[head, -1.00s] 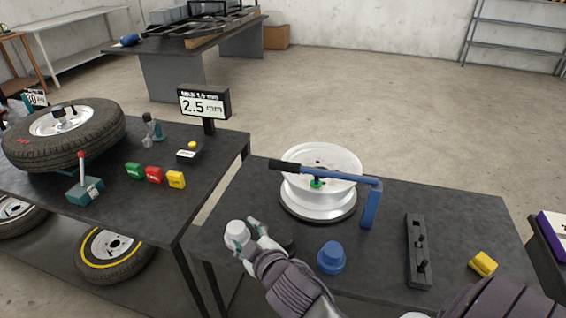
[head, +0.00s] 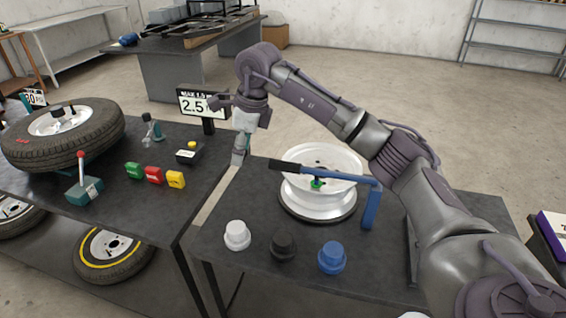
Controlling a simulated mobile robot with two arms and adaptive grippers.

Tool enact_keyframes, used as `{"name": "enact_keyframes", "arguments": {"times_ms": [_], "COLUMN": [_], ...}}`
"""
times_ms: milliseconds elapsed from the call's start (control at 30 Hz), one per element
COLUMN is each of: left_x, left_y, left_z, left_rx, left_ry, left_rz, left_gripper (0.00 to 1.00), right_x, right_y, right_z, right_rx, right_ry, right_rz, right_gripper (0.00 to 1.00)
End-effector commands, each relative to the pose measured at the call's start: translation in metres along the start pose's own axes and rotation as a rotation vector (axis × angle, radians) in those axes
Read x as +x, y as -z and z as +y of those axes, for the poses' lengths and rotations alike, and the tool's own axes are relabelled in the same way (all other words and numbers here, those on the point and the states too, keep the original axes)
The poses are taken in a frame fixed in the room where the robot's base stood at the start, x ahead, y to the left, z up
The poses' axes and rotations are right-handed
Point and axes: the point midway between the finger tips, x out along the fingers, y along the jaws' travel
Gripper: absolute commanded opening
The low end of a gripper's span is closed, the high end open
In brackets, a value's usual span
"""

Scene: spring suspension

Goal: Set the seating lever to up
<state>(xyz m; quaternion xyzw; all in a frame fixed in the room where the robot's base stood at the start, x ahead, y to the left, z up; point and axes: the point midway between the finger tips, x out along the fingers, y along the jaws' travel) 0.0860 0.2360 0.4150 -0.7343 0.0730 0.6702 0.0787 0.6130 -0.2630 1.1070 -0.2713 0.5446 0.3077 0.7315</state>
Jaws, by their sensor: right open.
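No label in view tells which lever is the seating lever. A lever with a red knob (head: 81,156) stands nearly upright on a teal base (head: 87,192) at the front of the left table. A smaller teal lever (head: 152,130) with a grey handle stands behind it, right of the mounted tyre. A blue bar with a black handle (head: 302,169) lies across the white wheel rim on the right table. My right gripper (head: 238,158) is open and points down above the gap between the tables, right of these teal levers and touching nothing. My left gripper is out of view.
A tyre on a wheel (head: 108,135) sits on the left table. White, black and blue knobs (head: 332,257) line the right table's front. My right arm spans above the right table.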

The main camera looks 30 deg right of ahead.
Motion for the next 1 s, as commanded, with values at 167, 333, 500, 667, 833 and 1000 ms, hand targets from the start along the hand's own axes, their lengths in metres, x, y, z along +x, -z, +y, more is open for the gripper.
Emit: {"name": "enact_keyframes", "arguments": {"times_ms": [167, 333, 500, 667, 833, 1000], "left_x": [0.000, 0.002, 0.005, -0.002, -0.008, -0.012], "left_y": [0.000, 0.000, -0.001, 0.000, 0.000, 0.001], "left_z": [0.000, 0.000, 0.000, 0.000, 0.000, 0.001], "left_rx": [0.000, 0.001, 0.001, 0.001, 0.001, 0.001], "left_ry": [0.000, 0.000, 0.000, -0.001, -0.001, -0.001], "left_rz": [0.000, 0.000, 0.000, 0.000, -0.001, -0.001], "left_gripper": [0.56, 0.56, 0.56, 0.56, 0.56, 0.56], "right_x": [-0.054, -0.056, -0.030, 0.001, 0.034, 0.056], "right_y": [0.058, 0.072, 0.079, 0.089, 0.098, 0.104], "right_z": [-0.046, -0.052, -0.055, -0.060, -0.064, -0.067], "right_rx": [0.097, 0.118, 0.118, 0.119, 0.117, 0.117], "right_ry": [0.134, 0.150, 0.147, 0.147, 0.146, 0.148], "right_rz": [0.238, 0.287, 0.286, 0.286, 0.285, 0.282], "right_gripper": [0.56, 0.56, 0.56, 0.56, 0.56, 0.56]}}
